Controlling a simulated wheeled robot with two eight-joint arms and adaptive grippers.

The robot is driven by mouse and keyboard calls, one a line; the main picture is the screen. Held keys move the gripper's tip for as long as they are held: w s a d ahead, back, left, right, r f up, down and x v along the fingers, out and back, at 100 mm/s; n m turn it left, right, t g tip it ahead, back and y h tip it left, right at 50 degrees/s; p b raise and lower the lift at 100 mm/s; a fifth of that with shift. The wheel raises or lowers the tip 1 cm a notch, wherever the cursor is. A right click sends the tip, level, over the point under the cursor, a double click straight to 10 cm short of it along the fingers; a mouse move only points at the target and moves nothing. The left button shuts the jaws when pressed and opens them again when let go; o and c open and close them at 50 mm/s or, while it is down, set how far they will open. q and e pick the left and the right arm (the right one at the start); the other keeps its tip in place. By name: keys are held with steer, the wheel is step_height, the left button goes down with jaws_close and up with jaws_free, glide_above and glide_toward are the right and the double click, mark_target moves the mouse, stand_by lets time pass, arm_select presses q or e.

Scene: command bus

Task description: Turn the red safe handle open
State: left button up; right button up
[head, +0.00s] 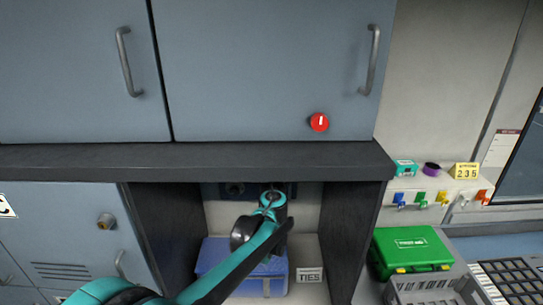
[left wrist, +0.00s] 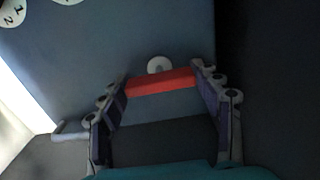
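The red handle (left wrist: 160,83) shows in the left wrist view as a straight bar on a grey-blue front, with a pale round piece just above it. My left gripper (left wrist: 160,76) has its fingers spread wide, one at each end of the bar, with the bar between them. Whether they press on it I cannot tell. In the head view my left gripper (head: 273,196) reaches into the recess under the cabinet; its fingertips and the red handle are hidden. My right gripper is not in view.
A dark shelf edge (head: 200,160) runs above my left arm, and a dark side wall (head: 350,235) stands right of it. A blue box (head: 212,255) and a TIES label (head: 309,275) lie below. A red knob (head: 319,122) is on the cabinet door. A green case (head: 410,248) stands right.

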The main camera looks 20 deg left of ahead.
arm_select(q)
steer(key=shift+o, duration=1)
steer(key=v, duration=1.2)
